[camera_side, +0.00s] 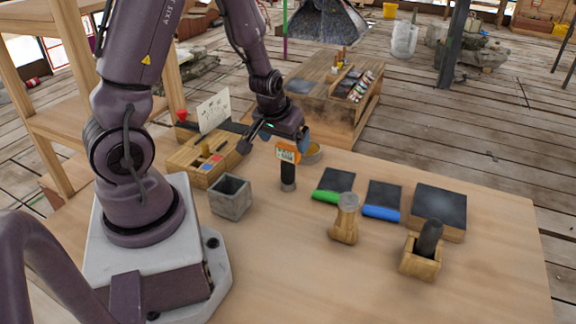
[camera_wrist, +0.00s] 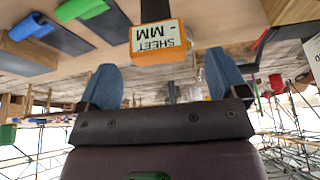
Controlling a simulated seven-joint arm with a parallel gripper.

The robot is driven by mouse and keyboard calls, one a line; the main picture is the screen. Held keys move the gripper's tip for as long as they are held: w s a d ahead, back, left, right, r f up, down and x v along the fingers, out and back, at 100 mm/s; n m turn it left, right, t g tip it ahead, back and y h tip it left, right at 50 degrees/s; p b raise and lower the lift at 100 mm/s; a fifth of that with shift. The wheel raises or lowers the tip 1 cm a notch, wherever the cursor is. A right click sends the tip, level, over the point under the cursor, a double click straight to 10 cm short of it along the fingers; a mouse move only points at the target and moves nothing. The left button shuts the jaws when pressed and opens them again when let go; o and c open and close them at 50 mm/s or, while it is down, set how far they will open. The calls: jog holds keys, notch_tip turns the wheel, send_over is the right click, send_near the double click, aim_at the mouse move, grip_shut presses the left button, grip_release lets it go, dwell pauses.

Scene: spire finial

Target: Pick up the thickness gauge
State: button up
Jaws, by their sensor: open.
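The thickness gauge (camera_side: 288,172) stands upright on the table, with a dark body and an orange head carrying a pale label. In the wrist view its orange head (camera_wrist: 158,40) reads "SHEET - MM". My gripper (camera_side: 273,143) is open at the height of the gauge's head. In the wrist view, the two blue fingers of my gripper (camera_wrist: 163,76) are spread wide, with the head just beyond them and roughly centred in the gap. I see no contact with the gauge.
A grey stone cup (camera_side: 230,197) stands to the left. The front table is clear.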

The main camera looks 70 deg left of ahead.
aim_at(287, 146)
jog(key=shift+x, duration=1.95)
jog(key=shift+d, duration=0.1)
jog(key=shift+c, duration=0.4)
jog(key=c, duration=1)
